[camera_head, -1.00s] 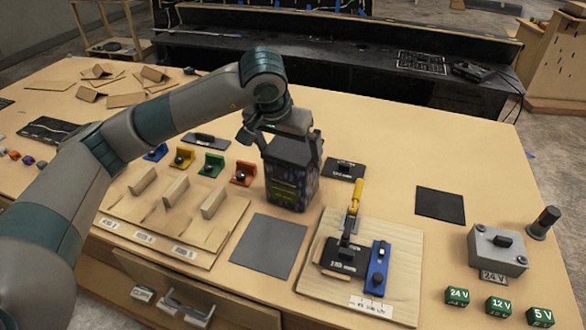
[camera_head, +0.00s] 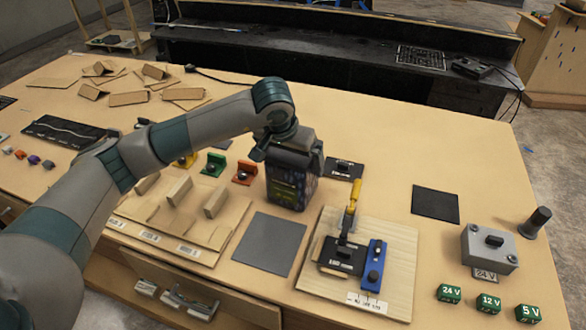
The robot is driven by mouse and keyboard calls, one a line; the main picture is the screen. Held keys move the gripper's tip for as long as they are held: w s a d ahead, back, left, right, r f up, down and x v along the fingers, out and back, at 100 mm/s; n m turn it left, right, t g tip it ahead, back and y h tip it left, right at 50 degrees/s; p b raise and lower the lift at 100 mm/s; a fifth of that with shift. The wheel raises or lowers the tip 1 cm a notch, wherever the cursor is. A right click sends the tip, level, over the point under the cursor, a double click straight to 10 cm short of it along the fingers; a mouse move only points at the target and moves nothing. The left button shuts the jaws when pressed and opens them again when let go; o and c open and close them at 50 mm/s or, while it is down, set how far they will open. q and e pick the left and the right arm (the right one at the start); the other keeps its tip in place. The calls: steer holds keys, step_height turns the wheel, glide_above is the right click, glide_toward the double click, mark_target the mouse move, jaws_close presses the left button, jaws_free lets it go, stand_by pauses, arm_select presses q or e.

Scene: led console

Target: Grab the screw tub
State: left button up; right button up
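A dark box-shaped tub (camera_head: 289,188) with a greenish-yellow label stands upright on the table behind the grey mat; it looks like the screw tub. My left arm reaches in from the left, and my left gripper (camera_head: 290,155) is right over the tub's top. Its fingers seem to come down at the tub's left and right sides. The gripper covers the tub's top, and I cannot tell whether the fingers touch or grip it. My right gripper is not in view.
A grey mat (camera_head: 270,244) lies in front of the tub. A board with a yellow-handled clamp (camera_head: 351,205) and a blue switch (camera_head: 374,268) is to the right. Green and red blocks (camera_head: 245,173) stand close left. A drawer (camera_head: 190,300) is open at the front.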

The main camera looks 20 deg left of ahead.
arm_select(q)
steer(key=shift+c, duration=0.6)
steer(key=c, duration=1.5)
steer(key=shift+w+r, duration=0.1)
steer(key=shift+r, duration=0.05)
steer(key=shift+c, duration=1.1)
steer(key=shift+r, duration=0.2)
steer(key=shift+r+b, duration=1.3)
steer(key=shift+r, duration=0.25)
steer(key=w+d+r+b, duration=0.1)
steer(key=d+r+b, duration=0.4)
steer(key=d, duration=0.6)
step_height(320, 180, up, 2)
steer(key=shift+w+d+r, duration=0.25)
steer(key=shift+w+d, duration=0.05)
